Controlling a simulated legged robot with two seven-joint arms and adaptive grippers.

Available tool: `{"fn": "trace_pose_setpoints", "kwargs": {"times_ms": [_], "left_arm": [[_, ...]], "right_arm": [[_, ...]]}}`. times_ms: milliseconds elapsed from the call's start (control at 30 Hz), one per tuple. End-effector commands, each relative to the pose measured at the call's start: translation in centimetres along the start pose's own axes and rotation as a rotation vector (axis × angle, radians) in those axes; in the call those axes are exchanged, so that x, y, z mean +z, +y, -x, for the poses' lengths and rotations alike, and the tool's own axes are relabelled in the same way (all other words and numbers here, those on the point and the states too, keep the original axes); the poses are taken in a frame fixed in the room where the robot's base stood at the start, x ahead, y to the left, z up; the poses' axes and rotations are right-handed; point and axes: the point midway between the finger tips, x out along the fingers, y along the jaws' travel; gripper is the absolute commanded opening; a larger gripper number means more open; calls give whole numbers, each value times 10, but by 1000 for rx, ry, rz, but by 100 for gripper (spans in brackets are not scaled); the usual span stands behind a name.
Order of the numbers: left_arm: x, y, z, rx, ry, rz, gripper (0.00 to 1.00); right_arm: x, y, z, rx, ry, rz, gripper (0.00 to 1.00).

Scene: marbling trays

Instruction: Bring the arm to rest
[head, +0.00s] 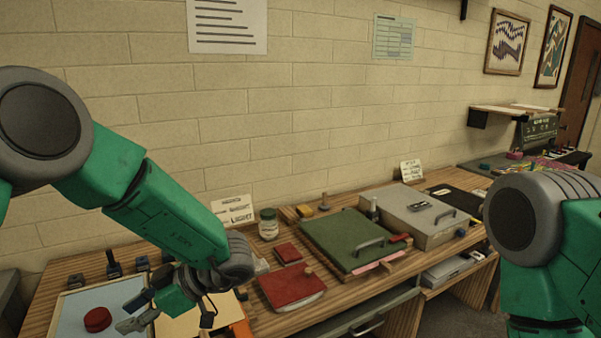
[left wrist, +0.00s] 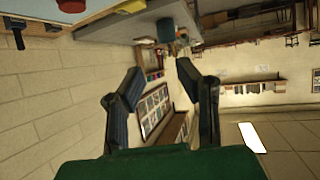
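My left gripper (head: 138,306) hangs low at the front left of the bench, beside the blue tray (head: 72,303) that holds a red round object (head: 97,319). In the left wrist view the two dark fingers (left wrist: 159,72) stand apart with nothing between them, so it is open and empty. The red object also shows at the top edge of that view (left wrist: 72,5). My right arm comes in at the right edge of the head view; its gripper is not in view.
A red book-like block (head: 292,289), a small red block (head: 287,254), a jar (head: 268,225), a green handled lid (head: 345,238) and a grey handled case (head: 415,215) stand along the wooden bench. The brick wall is behind. Free air lies above the bench.

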Motion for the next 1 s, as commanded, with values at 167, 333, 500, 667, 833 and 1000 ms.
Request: {"fn": "trace_pose_setpoints", "kwargs": {"times_ms": [167, 333, 500, 667, 833, 1000], "left_arm": [[15, 6, -17, 85, 25, -25, 29], [31, 16, -44, 195, 43, -68, 29], [56, 24, -74, 344, 52, -144, 29], [96, 27, -98, 521, 46, -272, 29], [175, 6, -132, 765, -32, -549, 29], [263, -67, -170, 957, -225, -938, 29]], "right_arm": [[0, 0, -10, 1, 1, -1, 40], [1, 0, -20, 1, 1, -2, 40], [2, 0, -35, 1, 1, -1, 40], [3, 0, -53, 0, 0, 0, 40], [4, 0, -85, 0, 0, -1, 40], [6, 0, -119, 1, 0, -1, 40]]}}
